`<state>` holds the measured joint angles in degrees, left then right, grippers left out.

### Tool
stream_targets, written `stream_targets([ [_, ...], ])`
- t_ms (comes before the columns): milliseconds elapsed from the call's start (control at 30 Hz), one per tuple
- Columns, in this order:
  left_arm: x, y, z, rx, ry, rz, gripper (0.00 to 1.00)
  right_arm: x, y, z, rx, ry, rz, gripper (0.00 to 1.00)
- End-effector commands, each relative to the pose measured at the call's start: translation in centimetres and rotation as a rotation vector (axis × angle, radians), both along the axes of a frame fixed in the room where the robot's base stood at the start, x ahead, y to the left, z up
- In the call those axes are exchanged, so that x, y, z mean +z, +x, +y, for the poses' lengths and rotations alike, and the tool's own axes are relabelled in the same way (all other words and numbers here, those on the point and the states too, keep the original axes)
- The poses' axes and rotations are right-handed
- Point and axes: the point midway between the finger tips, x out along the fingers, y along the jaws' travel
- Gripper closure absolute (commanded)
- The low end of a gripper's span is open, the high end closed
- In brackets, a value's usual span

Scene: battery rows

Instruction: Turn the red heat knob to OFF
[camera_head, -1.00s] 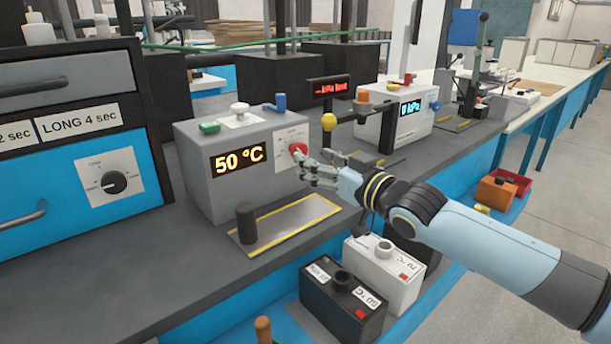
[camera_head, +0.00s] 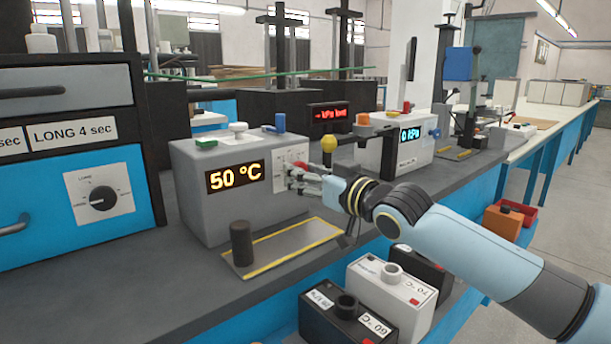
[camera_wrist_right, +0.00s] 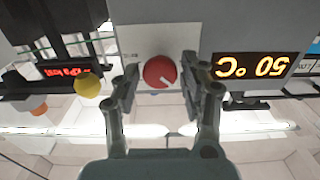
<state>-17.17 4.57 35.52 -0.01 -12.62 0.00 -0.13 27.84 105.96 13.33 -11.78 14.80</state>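The red heat knob (camera_wrist_right: 160,72) sits on a white plate on the grey heater box (camera_head: 200,215), whose display (camera_head: 235,177) reads 50 °C. The knob carries a white pointer mark. In the head view the knob (camera_head: 299,168) is partly hidden by my right gripper (camera_head: 302,177). In the right wrist view my right gripper (camera_wrist_right: 160,85) is open, with one finger on each side of the knob and visible gaps between. I cannot tell how deep the fingertips reach. The plate's lettering is too small to read. My left gripper is not in view.
A metal plate with a dark cylinder (camera_head: 241,243) lies in front of the heater. Black and white batteries (camera_head: 390,298) stand below the bench edge. A kPa box (camera_head: 395,152) is farther right.

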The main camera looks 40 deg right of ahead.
Motion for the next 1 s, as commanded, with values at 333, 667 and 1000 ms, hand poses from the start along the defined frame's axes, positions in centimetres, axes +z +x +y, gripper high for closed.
stream_targets([
  [333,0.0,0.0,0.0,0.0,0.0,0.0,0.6,-0.1,0.0,0.0,0.0,-0.001,0.001,0.96],
  [667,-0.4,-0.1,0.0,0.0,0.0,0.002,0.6,-0.2,0.0,0.0,0.0,-0.083,-0.004,0.96],
  [1000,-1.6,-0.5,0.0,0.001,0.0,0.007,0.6,-0.3,0.0,-0.1,0.0,-0.345,-0.025,0.96],
])
